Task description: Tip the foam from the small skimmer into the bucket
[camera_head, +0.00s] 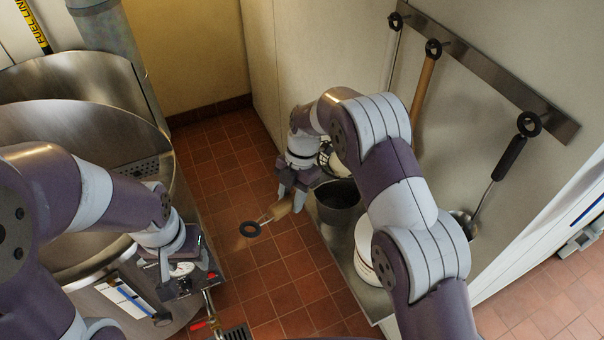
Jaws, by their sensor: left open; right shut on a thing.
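My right gripper (292,192) is shut on the wooden handle of the small skimmer (278,211). The handle's dark ring end points left and down over the floor. A pale, dark-edged piece beyond the gripper, partly behind my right arm, may be the skimmer's head; I cannot make out foam on it. A dark grey bucket (338,207) stands on a metal shelf just right of and below the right gripper. My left gripper (187,275) is open in front of the kettle's side, near a control panel.
The large steel kettle (85,125) fills the left. A white container (364,250) stands on the metal shelf (343,260), partly behind my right arm. Long-handled tools hang from a wall rail (490,70) at upper right. The tiled floor (225,165) between is clear.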

